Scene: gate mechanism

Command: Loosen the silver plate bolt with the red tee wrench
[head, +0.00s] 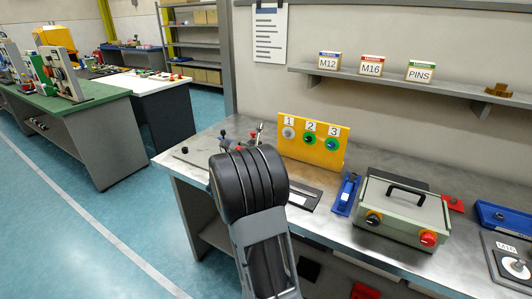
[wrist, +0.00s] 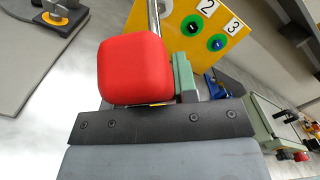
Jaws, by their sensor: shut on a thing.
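The red tee wrench (wrist: 134,68) shows in the wrist view as a large rounded red end close to the camera. A silver rod (wrist: 153,18) rises behind it; I cannot tell whether it is the wrench's shaft. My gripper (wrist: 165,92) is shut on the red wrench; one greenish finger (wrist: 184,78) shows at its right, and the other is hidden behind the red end. In the head view my arm covers most of the gripper. I cannot make out the silver plate bolt in either view, nor whether the wrench touches it.
A yellow panel (head: 312,165) numbered 1, 2, 3 stands behind on the metal bench (head: 385,160). A blue tool holder (head: 346,194) and a grey-green box (head: 401,212) with a black handle and knobs stand to the right. Small fixtures crowd the bench's left end. A shelf (head: 415,83) hangs above.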

